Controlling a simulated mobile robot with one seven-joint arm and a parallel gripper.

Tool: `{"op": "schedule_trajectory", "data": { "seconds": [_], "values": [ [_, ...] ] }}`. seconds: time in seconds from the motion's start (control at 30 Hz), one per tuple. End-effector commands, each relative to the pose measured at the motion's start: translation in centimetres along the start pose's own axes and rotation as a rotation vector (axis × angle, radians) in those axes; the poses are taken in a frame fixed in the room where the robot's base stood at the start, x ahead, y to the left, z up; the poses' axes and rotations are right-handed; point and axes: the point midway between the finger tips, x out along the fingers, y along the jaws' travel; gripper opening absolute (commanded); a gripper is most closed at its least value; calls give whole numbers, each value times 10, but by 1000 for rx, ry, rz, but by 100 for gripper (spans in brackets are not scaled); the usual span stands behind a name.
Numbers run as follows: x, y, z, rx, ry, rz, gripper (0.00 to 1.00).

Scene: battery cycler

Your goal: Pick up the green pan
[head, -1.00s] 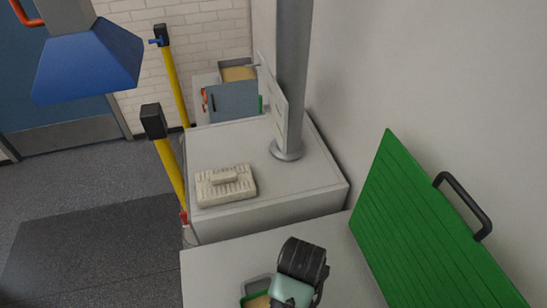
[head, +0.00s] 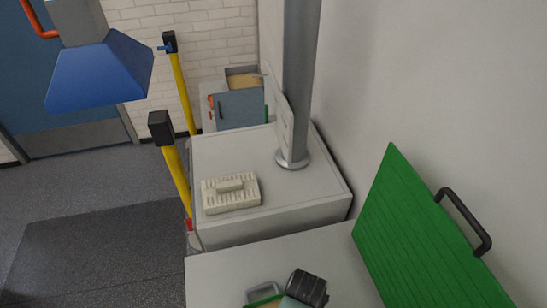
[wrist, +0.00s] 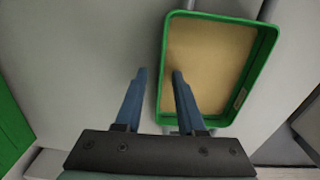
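The green pan (wrist: 262,55) is a shallow tray with a green rim and a tan inside. It fills the upper right of the wrist view. In the head view only a bit of its green edge (head: 265,301) shows at the bottom, beside a grey loop handle. My gripper (wrist: 159,72) has two blue fingers held apart with nothing gripped. In the wrist view the left finger lies outside the pan's left wall and the right finger overlaps its inside. Whether they are down at rim height I cannot tell.
A large green panel (head: 425,240) with a black handle leans at the right. A light grey counter (head: 225,275) lies under my arm. Beyond it, a cabinet top holds a cream ribbed block (head: 230,192) and a grey post (head: 299,80). Yellow posts stand left.

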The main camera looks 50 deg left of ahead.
Motion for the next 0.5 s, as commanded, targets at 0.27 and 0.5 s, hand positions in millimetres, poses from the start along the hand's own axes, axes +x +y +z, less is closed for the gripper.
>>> {"op": "schedule_trajectory", "data": {
  "seconds": [0.27,0.5],
  "values": [
    [0,0,0,0,0,0,0],
    [0,0,0,0,0,0,0]
  ]
}}
